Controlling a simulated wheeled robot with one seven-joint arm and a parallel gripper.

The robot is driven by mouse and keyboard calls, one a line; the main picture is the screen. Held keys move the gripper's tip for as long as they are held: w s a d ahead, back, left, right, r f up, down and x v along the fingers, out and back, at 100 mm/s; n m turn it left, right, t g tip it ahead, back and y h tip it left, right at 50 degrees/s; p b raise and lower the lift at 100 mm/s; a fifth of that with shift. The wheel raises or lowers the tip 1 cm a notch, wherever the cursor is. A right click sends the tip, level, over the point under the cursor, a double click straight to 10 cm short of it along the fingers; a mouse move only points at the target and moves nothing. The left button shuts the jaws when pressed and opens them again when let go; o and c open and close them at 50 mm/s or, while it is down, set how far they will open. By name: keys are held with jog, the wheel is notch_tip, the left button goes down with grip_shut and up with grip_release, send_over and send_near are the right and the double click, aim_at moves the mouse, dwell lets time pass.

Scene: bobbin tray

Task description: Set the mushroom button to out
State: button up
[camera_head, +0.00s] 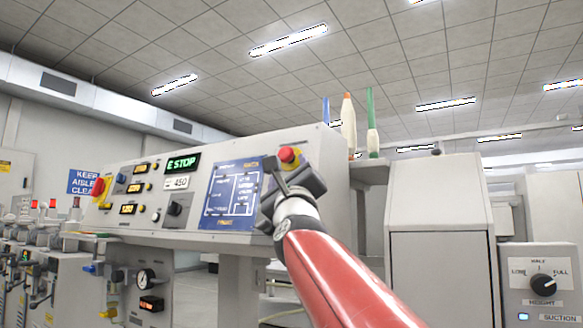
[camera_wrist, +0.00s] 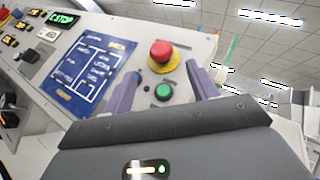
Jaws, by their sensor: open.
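The red mushroom button (camera_head: 288,155) sits on a yellow surround near the right end of the pale control panel (camera_head: 225,160). In the wrist view the red mushroom button (camera_wrist: 161,52) stands beyond my fingertips, roughly centred between them. My gripper (camera_head: 277,172) is in front of the panel just below the button. In the wrist view my gripper (camera_wrist: 165,75) is open, with one finger either side of a green button (camera_wrist: 163,91) and nothing between them. Whether a finger touches the panel I cannot tell. The panel display (camera_head: 182,163) reads E STOP.
A blue diagram plate (camera_head: 231,192) lies left of the button. A red knob (camera_head: 98,187) is at the panel's far left. Coloured bobbins (camera_head: 348,125) stand behind the panel on the right. A small box with a black dial (camera_head: 543,284) is at the lower right.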

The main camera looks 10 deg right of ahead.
aim_at(286, 158)
jog(key=shift+h, duration=0.3)
jog(key=p+x, duration=0.4)
jog(key=x, duration=0.3)
jog(key=shift+s+r, duration=0.15)
jog(key=shift+r, duration=0.1)
jog(key=shift+w+r+p, duration=0.1)
jog(key=shift+w+p, duration=0.25)
jog(key=shift+w, duration=0.05)
grip_shut()
jog(key=shift+s+a+r, duration=0.1)
jog(key=shift+s+a, duration=0.25)
grip_release()
jog(key=shift+s, duration=0.1)
